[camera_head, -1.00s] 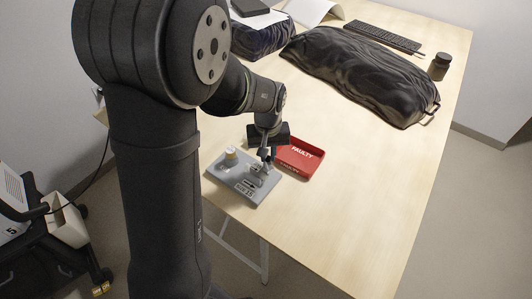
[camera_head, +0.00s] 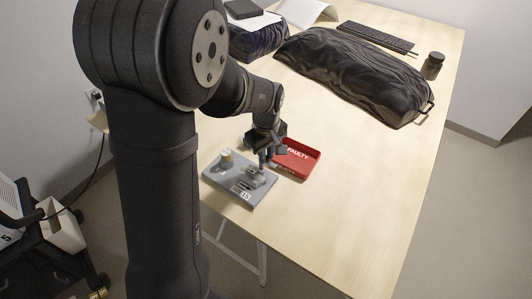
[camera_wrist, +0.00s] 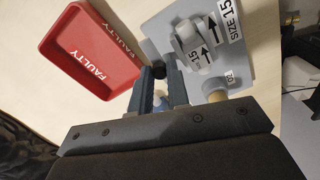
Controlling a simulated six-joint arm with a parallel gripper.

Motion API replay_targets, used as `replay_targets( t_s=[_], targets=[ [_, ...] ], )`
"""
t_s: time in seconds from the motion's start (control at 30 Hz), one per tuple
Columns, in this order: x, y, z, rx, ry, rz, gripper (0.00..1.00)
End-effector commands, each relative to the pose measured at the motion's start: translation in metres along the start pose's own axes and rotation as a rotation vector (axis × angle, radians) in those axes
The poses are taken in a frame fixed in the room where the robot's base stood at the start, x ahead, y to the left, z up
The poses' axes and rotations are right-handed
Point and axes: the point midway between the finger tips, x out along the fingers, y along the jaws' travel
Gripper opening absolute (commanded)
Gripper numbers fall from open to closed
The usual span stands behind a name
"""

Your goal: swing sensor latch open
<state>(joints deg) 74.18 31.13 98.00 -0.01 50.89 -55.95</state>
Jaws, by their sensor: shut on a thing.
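A grey plate (camera_head: 222,185) lies on the table in front of my arm. In the wrist view it (camera_wrist: 240,65) carries a "SIZE 15" label and a raised grey fitting (camera_wrist: 196,42) with arrows and "15". My gripper (camera_wrist: 158,70) points at the plate's edge beside this fitting; it also shows in the head view (camera_head: 264,160). Its two fingers are shut on a small dark part between the tips, which appears to be the sensor latch (camera_wrist: 158,72). The fingers hide most of it, so its swing angle cannot be told.
A red "FAULTY" tray (camera_head: 305,168) lies right beside the plate. A cream-capped port (camera_head: 226,156) stands on the plate. A black bag (camera_head: 350,75), a keyboard (camera_head: 376,38) and a dark jar (camera_head: 433,66) are farther back. The table's front right is clear.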

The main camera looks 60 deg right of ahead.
Motion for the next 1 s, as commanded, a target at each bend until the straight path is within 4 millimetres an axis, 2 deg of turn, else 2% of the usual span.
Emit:
replay_targets(
  t_s=[0.33,0.37,0.43,0.47,0.77,0.87,1.0],
  targets=[
    [-0.001,0.001,-0.001,-0.001,0.002,0.002,0.00],
    [-0.001,0.001,-0.001,-0.001,0.002,0.002,0.21],
    [-0.001,0.001,-0.001,-0.001,0.002,0.002,0.35],
    [-0.001,0.001,-0.001,-0.001,0.002,0.002,0.38],
    [-0.002,0.000,0.000,0.000,0.001,0.001,0.38],
    [-0.010,0.001,-0.001,0.000,0.002,0.003,0.38],
    [-0.035,0.001,-0.001,0.000,0.003,0.005,0.38]
  ],
)
